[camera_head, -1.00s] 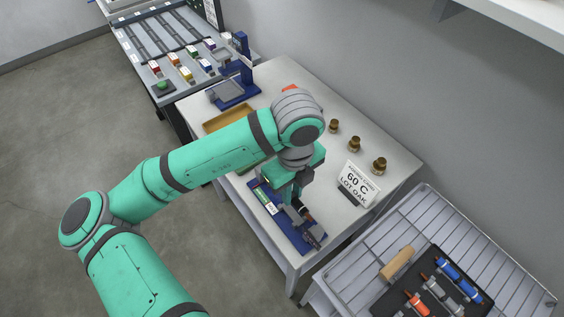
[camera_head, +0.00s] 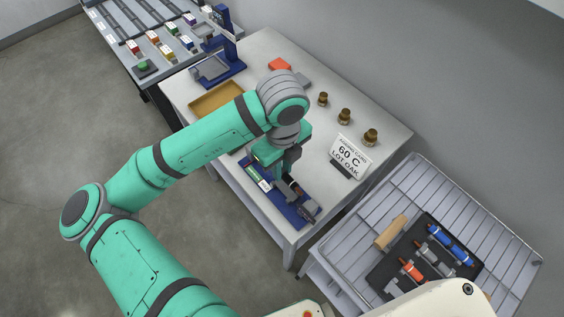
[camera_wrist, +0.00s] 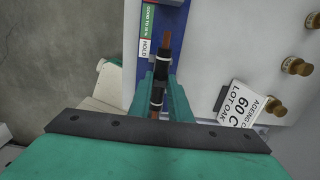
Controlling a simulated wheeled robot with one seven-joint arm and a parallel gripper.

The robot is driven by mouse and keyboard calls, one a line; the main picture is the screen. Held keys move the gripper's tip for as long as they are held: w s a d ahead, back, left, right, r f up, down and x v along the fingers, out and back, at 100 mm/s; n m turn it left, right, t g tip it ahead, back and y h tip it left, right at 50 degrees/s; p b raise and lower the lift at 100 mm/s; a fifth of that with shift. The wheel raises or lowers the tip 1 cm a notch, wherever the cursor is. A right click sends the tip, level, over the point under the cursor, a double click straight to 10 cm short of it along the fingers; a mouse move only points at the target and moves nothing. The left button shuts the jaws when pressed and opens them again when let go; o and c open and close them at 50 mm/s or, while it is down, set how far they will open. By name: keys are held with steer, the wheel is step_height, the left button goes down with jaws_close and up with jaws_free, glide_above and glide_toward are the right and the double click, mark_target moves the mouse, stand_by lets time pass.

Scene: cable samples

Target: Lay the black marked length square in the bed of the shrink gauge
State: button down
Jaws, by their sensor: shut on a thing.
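The black marked length (camera_wrist: 158,80) is a dark rod with pale bands and copper-coloured ends. In the wrist view my gripper (camera_wrist: 160,92) is shut across it, one finger on each side. The shrink gauge (camera_head: 252,170) is a blue bed with grey parts and a green-and-white label, at the table's front edge. In the wrist view the length lies over the blue gauge (camera_wrist: 178,38), roughly along it. I cannot tell whether it touches the bed. In the head view my gripper (camera_head: 286,176) is over the gauge, and my arm hides part of it.
An ageing card reading 60 C LOT OAK (camera_head: 350,158) stands right of the gauge. Several brass weights (camera_head: 344,116) line the back. A yellow-brown tray (camera_head: 214,99) is at left. A wire rack (camera_head: 330,240) with a black holder (camera_head: 385,272) of coloured samples stands lower right.

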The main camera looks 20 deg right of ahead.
mark_target(281, 186)
steer(key=shift+w+f, duration=0.1)
steer(key=shift+f, duration=1.55)
steer(key=shift+s+f, duration=0.15)
steer(key=shift+f, duration=0.55)
steer(key=shift+s+f, duration=0.15)
steer(key=shift+f, duration=0.75)
steer(key=c, duration=1.6)
jaws_free()
steer(key=shift+o, duration=0.2)
steer(key=shift+w, duration=0.1)
steer(key=shift+a, duration=0.1)
steer(key=r, duration=1.2)
steer(key=shift+d, duration=0.2)
